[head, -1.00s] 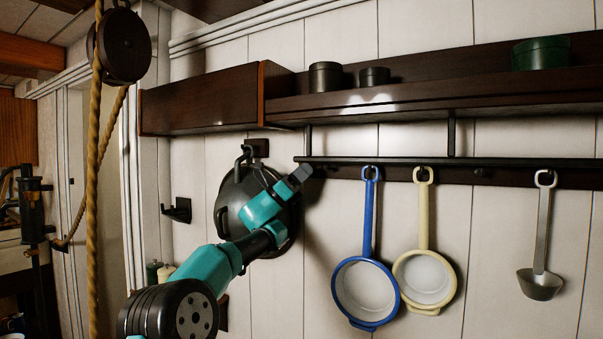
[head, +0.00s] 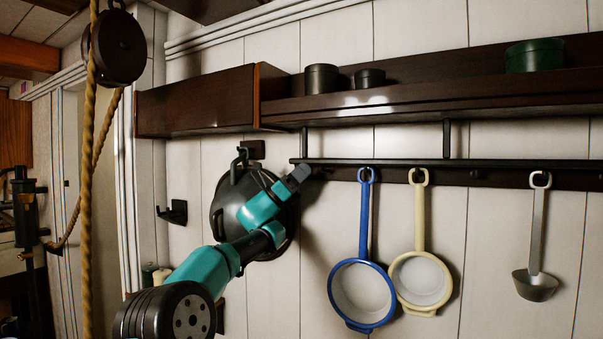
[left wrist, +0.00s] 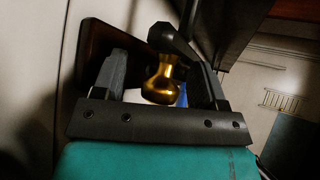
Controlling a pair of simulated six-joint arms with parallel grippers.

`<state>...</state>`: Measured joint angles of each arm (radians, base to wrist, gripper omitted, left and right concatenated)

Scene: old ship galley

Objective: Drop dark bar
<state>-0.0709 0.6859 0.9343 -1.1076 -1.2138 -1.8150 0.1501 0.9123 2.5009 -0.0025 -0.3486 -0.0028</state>
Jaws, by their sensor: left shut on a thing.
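The dark bar (head: 450,162) runs level below the shelf, in front of a dark wall board. My left gripper (head: 303,172) is at the bar's left end, in front of a round black pan lid or pan (head: 228,205) hanging on the wall. In the left wrist view the jaws (left wrist: 163,82) are shut on a brass knob (left wrist: 163,78), which meets a dark piece (left wrist: 176,42) behind it. The join of knob and bar is partly hidden. My right gripper is in neither view.
A blue-rimmed ladle pan (head: 362,290), a cream one (head: 420,280) and a grey ladle (head: 536,285) hang below the bar. The shelf (head: 430,95) above carries dark tins (head: 321,77) and a green one (head: 534,56). A rope (head: 88,200) hangs at left.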

